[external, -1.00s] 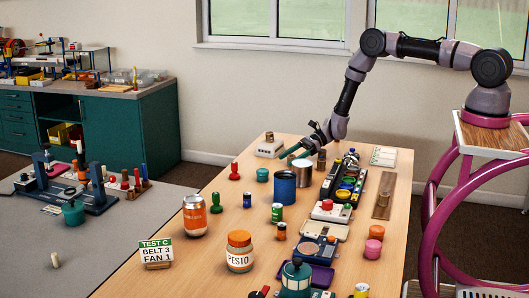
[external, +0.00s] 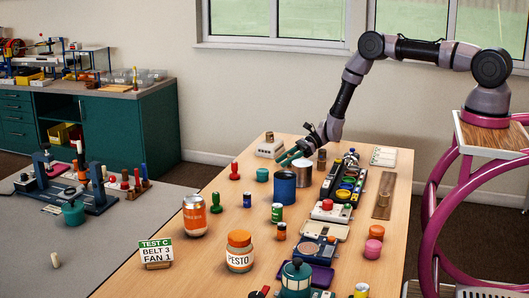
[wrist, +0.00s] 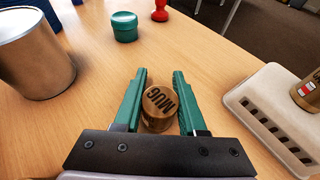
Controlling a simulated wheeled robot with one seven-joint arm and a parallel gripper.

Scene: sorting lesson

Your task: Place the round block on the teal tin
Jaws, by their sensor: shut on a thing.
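The round block (wrist: 159,106), brown-gold with "MUG" lettered on its top, sits between the two green fingers of my gripper (wrist: 158,88), which is shut on it. In the external view my gripper (external: 286,159) is low over the far part of the table, and the block cannot be made out there. The teal tin (wrist: 125,27) is a short lidded cylinder standing on the table, ahead and slightly left of my fingers in the wrist view. It also shows in the external view (external: 262,175), left of the blue can. Nothing is on its lid.
A silver can (wrist: 38,60) stands to the left of my gripper, and a white slotted box (wrist: 275,115) to the right. A red pawn-like piece (wrist: 160,11) stands beyond the tin. A blue can (external: 284,187) is near the tin. The wood between gripper and tin is clear.

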